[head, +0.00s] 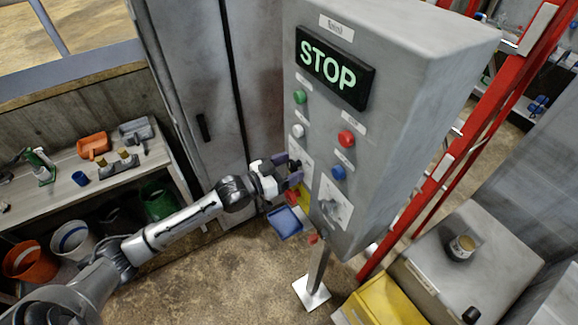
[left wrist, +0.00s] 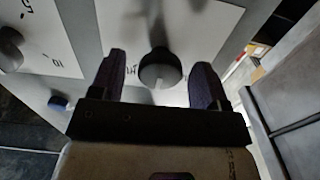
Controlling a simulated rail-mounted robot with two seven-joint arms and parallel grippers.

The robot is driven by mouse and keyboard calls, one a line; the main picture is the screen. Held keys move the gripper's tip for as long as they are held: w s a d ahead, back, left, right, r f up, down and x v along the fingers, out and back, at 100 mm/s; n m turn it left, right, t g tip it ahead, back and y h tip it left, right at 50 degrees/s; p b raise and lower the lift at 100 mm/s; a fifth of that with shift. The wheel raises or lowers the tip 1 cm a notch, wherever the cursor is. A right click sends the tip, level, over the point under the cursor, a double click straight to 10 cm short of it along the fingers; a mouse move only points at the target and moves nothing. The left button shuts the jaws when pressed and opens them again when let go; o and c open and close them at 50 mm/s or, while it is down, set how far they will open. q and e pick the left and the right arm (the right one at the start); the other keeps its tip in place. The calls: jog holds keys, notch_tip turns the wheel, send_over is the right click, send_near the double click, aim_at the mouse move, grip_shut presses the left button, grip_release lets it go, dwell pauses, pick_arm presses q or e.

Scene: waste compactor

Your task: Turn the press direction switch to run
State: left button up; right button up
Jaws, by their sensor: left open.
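The grey control box (head: 395,130) carries two white switch plates with dark knobs. My left gripper (head: 292,168) is at the lower left plate and covers part of it. In the left wrist view my left gripper (left wrist: 160,85) is open, with a dark round knob (left wrist: 160,68) between its fingertips. A gap shows on both sides of the knob; contact cannot be told. A light pointer mark on the knob points down in that view. The other knob (head: 331,207) is on the lower right plate, and in the wrist view (left wrist: 9,48) at left. Plate lettering is too small to read.
A lit STOP sign (head: 335,68) is above green (head: 300,97), white (head: 298,131), red (head: 346,138) and blue (head: 338,173) buttons. A tall grey cabinet (head: 195,70) stands left of the box. Red frame bars (head: 455,150) rise at right.

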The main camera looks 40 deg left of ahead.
pick_arm(q)
jog(key=shift+c, duration=0.3)
jog(key=shift+c, duration=0.7)
jog(key=c, duration=0.7)
